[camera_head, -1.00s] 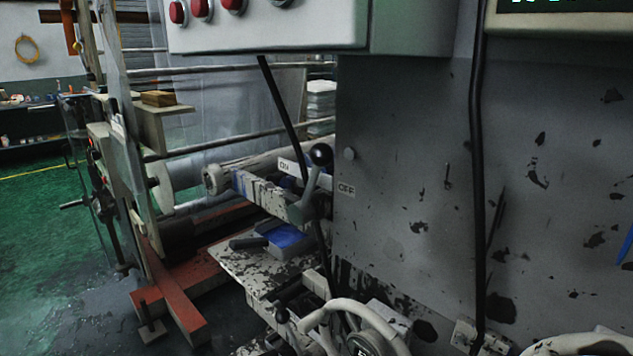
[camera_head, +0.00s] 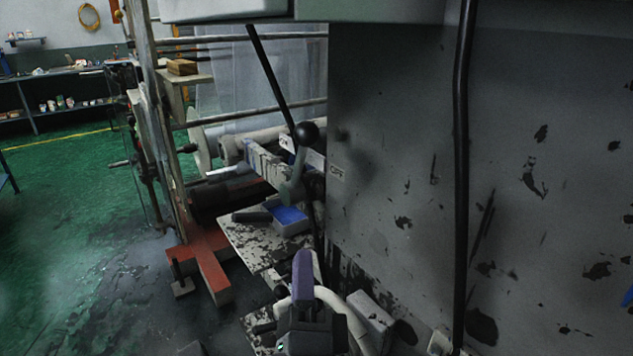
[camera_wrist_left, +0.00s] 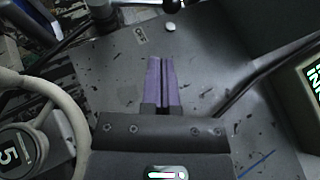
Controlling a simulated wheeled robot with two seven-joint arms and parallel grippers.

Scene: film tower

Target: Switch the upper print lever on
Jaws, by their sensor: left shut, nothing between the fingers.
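The upper print lever has a black ball knob (camera_head: 305,132) on a grey arm (camera_head: 297,180). It stands up from a paint-worn bracket beside the grey machine panel, its knob leaning slightly right. My left gripper (camera_head: 303,257), with purple fingers, is shut and empty. It is below the lever in the head view and apart from it. My right gripper is not in view.
A black cable (camera_head: 462,170) hangs down the panel on the right. A blue tray (camera_head: 288,217) sits on a worn shelf (camera_head: 250,240) below the lever. Green floor (camera_head: 80,190) is open at left.

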